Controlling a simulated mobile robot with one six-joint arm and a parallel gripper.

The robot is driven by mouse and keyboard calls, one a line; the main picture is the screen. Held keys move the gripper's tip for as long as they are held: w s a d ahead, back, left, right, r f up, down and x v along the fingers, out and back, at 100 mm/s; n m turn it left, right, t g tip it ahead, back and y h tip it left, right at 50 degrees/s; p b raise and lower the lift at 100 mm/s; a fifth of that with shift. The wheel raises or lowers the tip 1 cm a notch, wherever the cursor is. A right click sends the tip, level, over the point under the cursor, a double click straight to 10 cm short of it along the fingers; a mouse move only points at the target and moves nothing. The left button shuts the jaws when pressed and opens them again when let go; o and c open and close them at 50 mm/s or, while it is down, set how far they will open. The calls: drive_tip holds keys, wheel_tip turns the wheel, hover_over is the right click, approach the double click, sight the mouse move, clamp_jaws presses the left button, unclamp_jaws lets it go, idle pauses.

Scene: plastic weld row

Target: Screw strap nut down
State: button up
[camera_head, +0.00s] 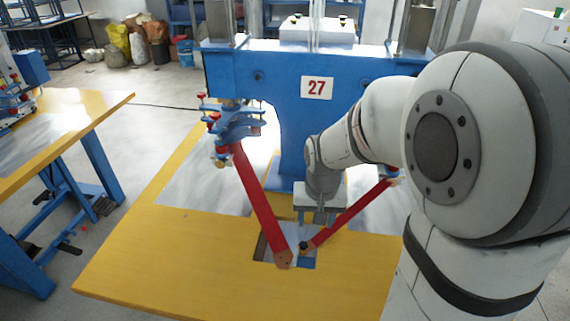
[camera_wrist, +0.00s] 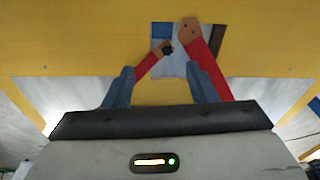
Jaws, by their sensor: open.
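A small dark nut (camera_head: 304,246) sits at the brown end of the right red strap (camera_head: 350,214), over a blue block in the table opening. The nut also shows in the wrist view (camera_wrist: 167,47), just ahead of the gap between my fingertips. The left red strap (camera_head: 258,202) ends in a bare brown tip beside it, apart from the nut. My gripper (camera_head: 316,222) is open and empty, pointing down behind the nut in the head view; its two blue-grey fingers (camera_wrist: 160,68) stand apart in the wrist view. Whether the nut is seated cannot be told.
A yellow table (camera_head: 170,265) surrounds the grey opening (camera_head: 270,242). The blue machine marked 27 (camera_head: 290,130) stands behind, with red knobs and clamps (camera_head: 235,125) at its left. Another yellow table (camera_head: 60,130) stands at the left. The front of the table is clear.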

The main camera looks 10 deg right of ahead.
drive_tip(key=w+f+m+g+p, duration=0.1)
drive_tip(key=w+f+p, duration=0.2)
drive_tip(key=w+f, duration=0.35)
drive_tip(key=m+p, duration=0.1)
drive_tip(key=m, duration=0.1)
approach(303, 246)
drive_tip(key=w, duration=0.1)
drive_tip(key=shift+w+d+f+p, duration=0.15)
drive_tip(key=shift+f+p, duration=0.3)
drive_tip(key=shift+f, duration=1.75)
drive_tip(key=shift+w+d+f+p, duration=0.1)
drive_tip(key=shift+f+p, duration=0.3)
drive_tip(key=shift+f, duration=1.8)
drive_tip(key=shift+c, duration=0.3)
drive_tip(key=c, duration=1)
drive_tip(key=shift+s+f+m+b, duration=0.1)
drive_tip(key=shift+m+b, duration=0.25)
drive_tip(key=shift+m, duration=0.05)
drive_tip(key=o, duration=0.5)
drive_tip(key=shift+m, duration=0.6)
drive_tip(key=o, duration=0.5)
drive_tip(key=shift+o, duration=0.5)
